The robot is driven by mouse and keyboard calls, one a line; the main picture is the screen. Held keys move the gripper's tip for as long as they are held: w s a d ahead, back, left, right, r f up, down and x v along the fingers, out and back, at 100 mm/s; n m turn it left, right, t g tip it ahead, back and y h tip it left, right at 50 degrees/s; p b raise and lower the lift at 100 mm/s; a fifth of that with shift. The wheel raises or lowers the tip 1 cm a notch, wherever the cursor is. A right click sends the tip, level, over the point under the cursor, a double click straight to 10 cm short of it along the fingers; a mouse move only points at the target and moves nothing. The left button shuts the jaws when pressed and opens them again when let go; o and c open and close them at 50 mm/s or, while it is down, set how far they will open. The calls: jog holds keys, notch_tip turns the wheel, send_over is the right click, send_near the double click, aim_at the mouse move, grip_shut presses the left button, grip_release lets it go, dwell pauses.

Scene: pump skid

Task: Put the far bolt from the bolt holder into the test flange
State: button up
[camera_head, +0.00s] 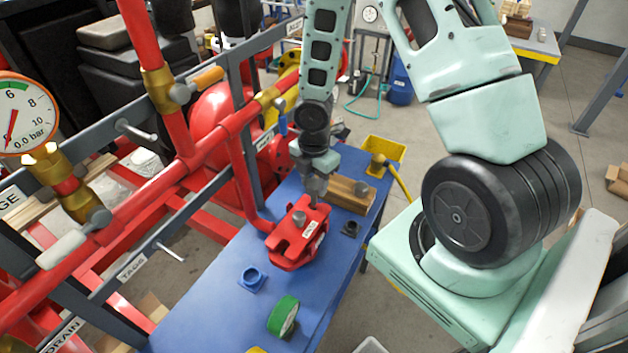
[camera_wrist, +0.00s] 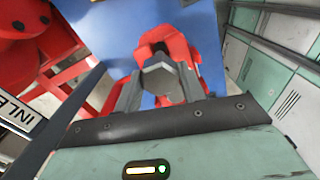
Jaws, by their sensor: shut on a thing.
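My gripper (camera_head: 314,196) is over the flange's far edge, pointing down. In the wrist view my gripper (camera_wrist: 160,88) is shut on a grey hex-headed bolt (camera_wrist: 160,78), with the red flange (camera_wrist: 172,38) beyond it. The bolt's lower end is hidden, so I cannot tell whether it is in a hole. The wooden bolt holder (camera_head: 343,193) is just behind and right of my gripper, with another bolt (camera_head: 362,187) at its right end.
On the blue bench (camera_head: 215,305) are a blue ring part (camera_head: 252,278), a green tape roll (camera_head: 284,315) and a small black part (camera_head: 350,229). A yellow bin (camera_head: 384,149) is behind. Red pipes and a grey frame (camera_head: 130,255) border the bench on the left.

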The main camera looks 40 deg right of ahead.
aim_at(314, 203)
jog(key=shift+f+b, duration=2.3)
jog(key=shift+f, duration=0.5)
jog(key=o, duration=1.1)
notch_tip(314, 203, up, 18)
jog(key=p, duration=0.3)
jog(key=shift+f+p, duration=0.25)
jog(key=shift+p, duration=0.1)
jog(key=s+a+f+m+b, duration=0.1)
jog(key=s+a+m+b, duration=0.3)
jog(key=s+a, duration=0.2)
jog(key=s+a+f+m+b, duration=0.1)
jog(key=s+a+m+b, duration=0.3)
jog(key=a, duration=0.5)
jog(key=s+a+f+m+b, duration=0.1)
jog(key=s+a+m+b, duration=0.3)
jog(key=s+a, duration=0.3)
jog(key=shift+s+a+f+y, duration=0.1)
jog(key=shift+s+a+y, duration=0.2)
jog(key=shift+s, duration=0.1)
